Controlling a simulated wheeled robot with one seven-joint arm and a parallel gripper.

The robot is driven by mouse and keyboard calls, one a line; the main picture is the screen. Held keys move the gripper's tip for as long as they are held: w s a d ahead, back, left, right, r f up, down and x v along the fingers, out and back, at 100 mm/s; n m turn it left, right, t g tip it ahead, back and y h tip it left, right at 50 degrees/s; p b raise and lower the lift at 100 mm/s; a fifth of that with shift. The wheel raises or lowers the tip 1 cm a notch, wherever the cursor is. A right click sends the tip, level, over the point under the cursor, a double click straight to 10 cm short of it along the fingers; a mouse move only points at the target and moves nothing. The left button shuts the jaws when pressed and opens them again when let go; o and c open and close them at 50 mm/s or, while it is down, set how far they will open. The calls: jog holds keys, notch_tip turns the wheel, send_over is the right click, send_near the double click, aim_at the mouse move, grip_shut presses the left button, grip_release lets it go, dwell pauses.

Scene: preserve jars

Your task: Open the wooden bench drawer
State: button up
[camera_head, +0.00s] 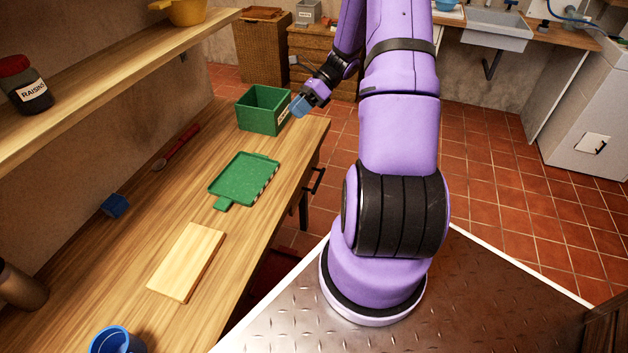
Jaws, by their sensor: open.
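The wooden bench (120,262) runs along the wall on the left. A dark handle (317,181) stands out from its front side, below the top's edge; the drawer front itself is seen too steeply to tell how far it is open. My gripper (302,104) is beyond the handle, near the bench's far end and close to the green bin. It is open, and small in the picture. Something light blue shows at its tip; I cannot tell whether this is part of the gripper. The gripper is apart from the handle.
On the bench are a green bin (262,112), a green tray (243,178), a wooden board (187,262), a red spoon (176,147), a blue cube (115,206) and a blue cup (112,342). A shelf (110,77) overhangs it. Tiled floor (490,200) is open to the right.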

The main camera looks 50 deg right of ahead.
jog(key=s+d+f+m+t+h, duration=0.1)
jog(key=s+d+f+m+t, duration=0.25)
jog(key=f+m, duration=0.6)
jog(key=s+d+f+m+t+h, duration=0.2)
jog(key=s+d+f+m+t, duration=0.25)
jog(key=f, duration=0.75)
jog(key=s+d+f+m+t+h, duration=0.1)
jog(key=s+d+f+m+t, duration=0.3)
jog(key=f+m, duration=0.6)
jog(key=w+a+f+n+t, duration=0.1)
jog(key=w+a, duration=0.5)
jog(key=w, duration=0.5)
jog(key=shift+a, duration=0.15)
jog(key=shift+w+f, duration=0.1)
grip_shut()
